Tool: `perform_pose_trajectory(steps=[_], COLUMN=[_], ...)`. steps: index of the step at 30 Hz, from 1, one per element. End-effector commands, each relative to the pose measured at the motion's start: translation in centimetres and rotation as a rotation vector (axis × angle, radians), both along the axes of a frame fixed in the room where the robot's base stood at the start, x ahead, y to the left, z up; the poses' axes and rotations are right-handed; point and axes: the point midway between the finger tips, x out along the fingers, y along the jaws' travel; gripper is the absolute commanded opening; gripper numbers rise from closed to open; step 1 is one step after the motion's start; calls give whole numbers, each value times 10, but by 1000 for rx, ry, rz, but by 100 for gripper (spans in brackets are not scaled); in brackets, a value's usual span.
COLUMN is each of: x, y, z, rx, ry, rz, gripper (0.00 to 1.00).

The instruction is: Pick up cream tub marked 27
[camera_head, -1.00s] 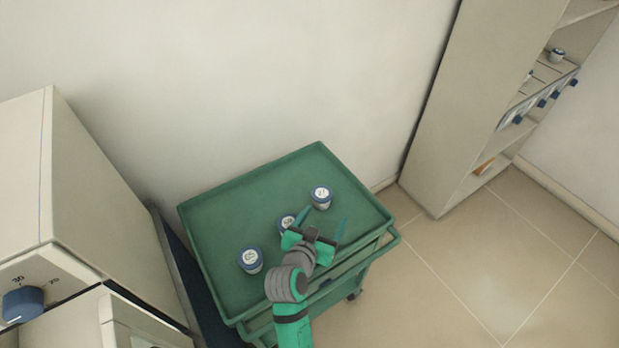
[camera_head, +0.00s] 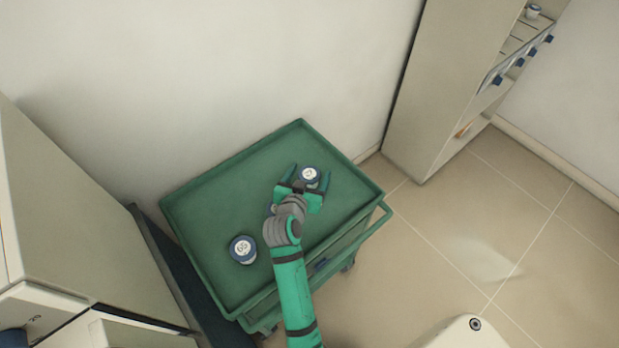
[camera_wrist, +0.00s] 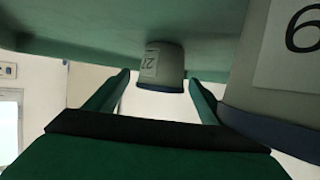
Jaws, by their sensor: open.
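The tub marked 27 (camera_wrist: 161,68) is pale cream-grey with a dark blue lid, and its label shows in the wrist view. It appears upside down there, centred between the fingertips with a gap on each side. In the head view this tub (camera_head: 310,175) stands on the green cart's top (camera_head: 215,205), toward its right side. My gripper (camera_head: 307,181) is open, with one green finger on each side of the tub. The open fingers also show in the wrist view (camera_wrist: 158,78). I cannot tell how far the tub lies between them.
A tub marked 65 (camera_head: 243,249) stands on the cart at left. The cart has a raised rim. A shelf unit (camera_head: 430,100) stands at right.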

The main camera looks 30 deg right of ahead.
Motion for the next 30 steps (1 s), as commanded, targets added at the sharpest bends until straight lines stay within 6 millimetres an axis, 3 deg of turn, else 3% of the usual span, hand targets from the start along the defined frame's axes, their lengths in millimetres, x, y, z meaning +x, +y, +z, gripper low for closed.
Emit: perform_pose_trajectory(steps=[7,17,23,30], x=[20,24,24,24], y=[-22,-27,-26,-26], z=[-15,-17,-17,-17], rx=[1,0,0,0], ry=[0,0,0,0], rz=[-1,-2,-2,-1], gripper=[75,75,27,27])
